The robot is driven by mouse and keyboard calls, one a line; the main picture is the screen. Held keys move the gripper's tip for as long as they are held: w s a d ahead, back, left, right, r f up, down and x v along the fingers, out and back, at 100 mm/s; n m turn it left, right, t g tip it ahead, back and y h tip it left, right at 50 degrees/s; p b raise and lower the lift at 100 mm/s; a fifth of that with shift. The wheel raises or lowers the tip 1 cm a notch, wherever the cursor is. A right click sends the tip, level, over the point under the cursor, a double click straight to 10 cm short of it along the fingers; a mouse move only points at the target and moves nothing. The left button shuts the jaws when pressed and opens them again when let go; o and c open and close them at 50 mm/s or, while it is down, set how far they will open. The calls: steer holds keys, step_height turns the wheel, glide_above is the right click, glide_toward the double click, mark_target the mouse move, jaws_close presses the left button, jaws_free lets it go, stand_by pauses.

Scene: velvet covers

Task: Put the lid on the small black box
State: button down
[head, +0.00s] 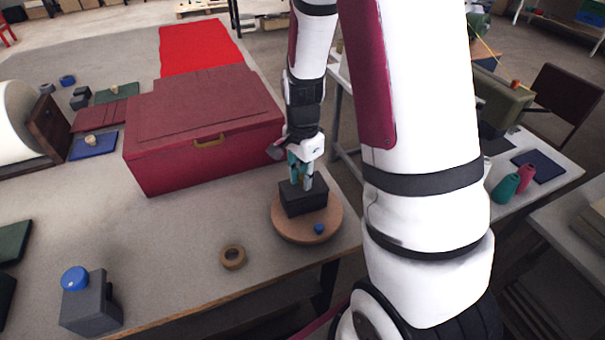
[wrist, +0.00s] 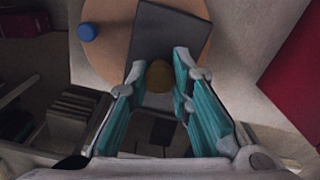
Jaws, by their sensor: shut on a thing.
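The small black box (head: 303,200) stands on a round wooden board (head: 288,228) near the table's right front corner. My gripper (head: 301,182) points down over the box with its teal fingers. In the wrist view my gripper (wrist: 158,72) has its fingertips on either side of a round yellowish knob (wrist: 158,78). A dark flat top (wrist: 172,32) lies beyond the knob, apparently the lid. The lid's seam with the box is too small to see, so I cannot tell whether it is seated or slightly raised.
A small blue cap (head: 319,228) lies on the board, also seen in the wrist view (wrist: 88,32). A big red chest (head: 200,130) stands close on the left. A tape ring (head: 232,257) and a grey block with blue knob (head: 90,302) are nearer. Front-middle table is mostly clear.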

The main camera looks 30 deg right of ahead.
steer(key=shift+f, duration=0.25)
steer(key=c, duration=1.4)
jaws_free()
steer(key=shift+o, duration=0.2)
steer(key=shift+r, duration=0.1)
step_height(320, 180, up, 12)
steer(key=s+a+r+n+t, duration=0.5)
steer(key=s+a+r+n, duration=0.6)
steer(key=s+r+n, duration=0.3)
steer(key=shift+s+n+t+b, duration=0.3)
steer(key=shift+n+b, duration=0.1)
steer(key=shift+n, duration=1.2)
steer(key=shift+r, duration=0.1)
